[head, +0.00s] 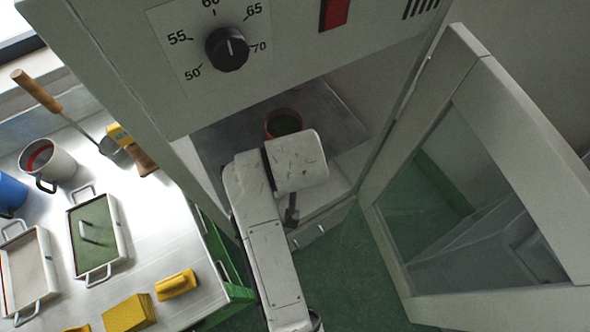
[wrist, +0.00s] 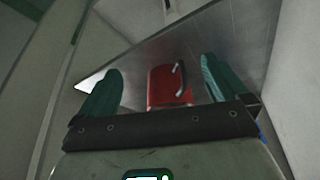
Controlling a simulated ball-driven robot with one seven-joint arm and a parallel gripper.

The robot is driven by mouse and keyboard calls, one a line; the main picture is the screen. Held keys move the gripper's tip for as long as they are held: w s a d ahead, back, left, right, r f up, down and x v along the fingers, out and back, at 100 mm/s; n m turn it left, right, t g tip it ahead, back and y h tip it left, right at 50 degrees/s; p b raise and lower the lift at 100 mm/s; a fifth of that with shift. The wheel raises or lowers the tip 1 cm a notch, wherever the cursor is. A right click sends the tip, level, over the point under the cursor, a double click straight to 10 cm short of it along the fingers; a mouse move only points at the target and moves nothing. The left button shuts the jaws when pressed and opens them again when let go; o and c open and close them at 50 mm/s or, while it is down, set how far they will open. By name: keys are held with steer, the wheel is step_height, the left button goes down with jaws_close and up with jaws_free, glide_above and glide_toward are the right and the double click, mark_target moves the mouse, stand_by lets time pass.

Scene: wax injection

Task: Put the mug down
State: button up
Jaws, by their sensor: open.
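A red mug (wrist: 171,87) stands on the metal floor (wrist: 222,38) inside the open cabinet. In the head view only the rim and dark inside of the mug (head: 284,123) show, behind my arm. My gripper (wrist: 158,85) is open, with one green finger on each side of the mug and a visible gap between each finger and the mug. In the head view my wrist hides the fingers and most of the mug.
The cabinet (head: 130,60) has a temperature dial (head: 227,49) on its front, and its windowed door (head: 490,180) stands open to the right. On the left, a steel table (head: 160,235) holds a white mug (head: 47,163), a blue mug (head: 10,193), trays and yellow blocks (head: 130,313).

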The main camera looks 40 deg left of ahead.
steer(key=shift+s+d, duration=0.1)
steer(key=shift+d, duration=0.05)
steer(key=w+d+f+m+h, duration=0.1)
steer(key=d+f+m, duration=0.15)
steer(key=d, duration=1.05)
steer(key=w+d+f+m+h, duration=0.15)
steer(key=d+f, duration=0.25)
steer(key=d, duration=1)
steer(key=s+d+f+m+g, duration=0.1)
steer(key=s+d+m, duration=0.4)
steer(key=s+d, duration=1.3)
steer(key=shift+d+f+m+g+h, duration=0.3)
steer(key=shift+d+g+h, duration=0.15)
steer(key=shift+d+g, duration=0.2)
